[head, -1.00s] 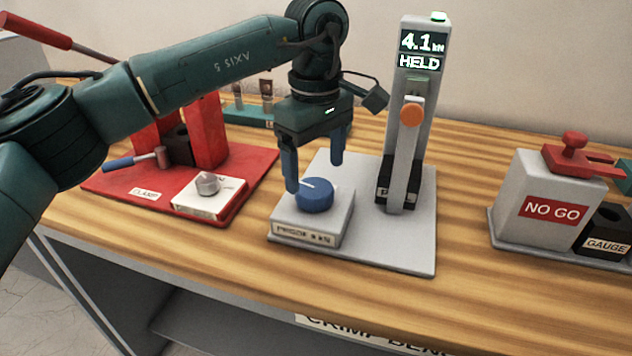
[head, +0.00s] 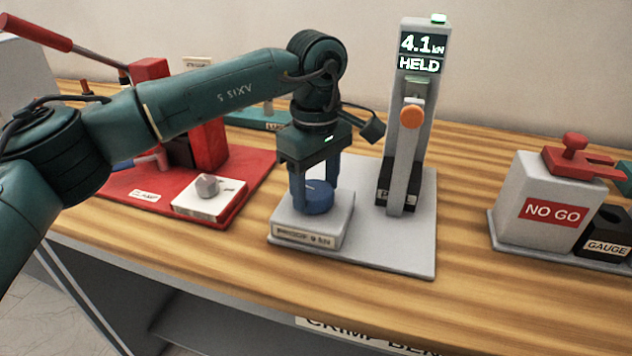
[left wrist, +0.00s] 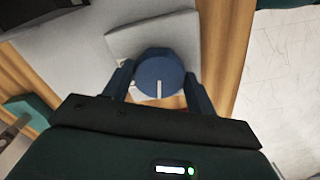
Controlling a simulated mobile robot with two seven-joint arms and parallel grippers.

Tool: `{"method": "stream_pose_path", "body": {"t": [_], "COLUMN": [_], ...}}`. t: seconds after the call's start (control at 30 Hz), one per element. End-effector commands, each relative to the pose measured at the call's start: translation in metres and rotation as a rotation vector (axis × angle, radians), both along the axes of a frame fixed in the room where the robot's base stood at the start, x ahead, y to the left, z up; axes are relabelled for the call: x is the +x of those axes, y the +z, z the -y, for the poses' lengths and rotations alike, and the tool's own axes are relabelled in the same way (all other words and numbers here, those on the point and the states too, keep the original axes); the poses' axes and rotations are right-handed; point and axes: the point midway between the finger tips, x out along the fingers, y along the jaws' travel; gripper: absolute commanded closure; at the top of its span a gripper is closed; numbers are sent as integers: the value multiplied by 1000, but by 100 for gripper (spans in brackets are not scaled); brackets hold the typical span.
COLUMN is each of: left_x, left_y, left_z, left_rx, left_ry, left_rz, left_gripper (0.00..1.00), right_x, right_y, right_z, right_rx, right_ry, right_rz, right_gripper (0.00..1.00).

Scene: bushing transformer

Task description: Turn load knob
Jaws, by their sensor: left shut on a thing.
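The blue load knob (head: 319,198) sits on a grey box labelled "PROOF 9 kN" (head: 309,236). My left gripper (head: 318,205) points down over it, with its blue fingers on either side, shut on the knob. In the left wrist view the knob (left wrist: 158,75) lies between the two fingers (left wrist: 158,88), and a white pointer line shows on its top. The display (head: 421,52) on the grey post reads "4.1 kN" and "HELD". A green light shows on top of the post. My right gripper is not in view.
The grey post has an orange knob (head: 412,116) on a lever, close right of my gripper. A red clamp base (head: 240,203) with a grey knob (head: 207,186) stands left. A "NO GO" box (head: 553,212) and black gauge block (head: 606,232) stand right. Bare wood lies between.

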Motion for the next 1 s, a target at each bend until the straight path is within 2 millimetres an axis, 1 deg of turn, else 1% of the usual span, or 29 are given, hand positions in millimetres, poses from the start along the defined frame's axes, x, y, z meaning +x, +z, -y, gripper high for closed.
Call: {"method": "stream_pose_path", "body": {"t": [0.03,0.17,0.37,0.53,0.77,1.0], "left_x": [0,0,0,0,1,2], "left_y": [0,0,0,1,1,1], "left_z": [0,0,0,0,1,1], "left_rx": [0,0,0,0,0,0], "left_ry": [0,0,13,67,225,451], "left_rz": [0,0,0,0,0,0], "left_gripper": [56,66,66,66,66,66], "right_x": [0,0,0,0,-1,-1], "right_y": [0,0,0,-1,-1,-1], "right_z": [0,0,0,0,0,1], "right_rx": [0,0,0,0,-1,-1], "right_ry": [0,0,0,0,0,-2], "right_rz": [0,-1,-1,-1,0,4], "right_gripper": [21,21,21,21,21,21]}}
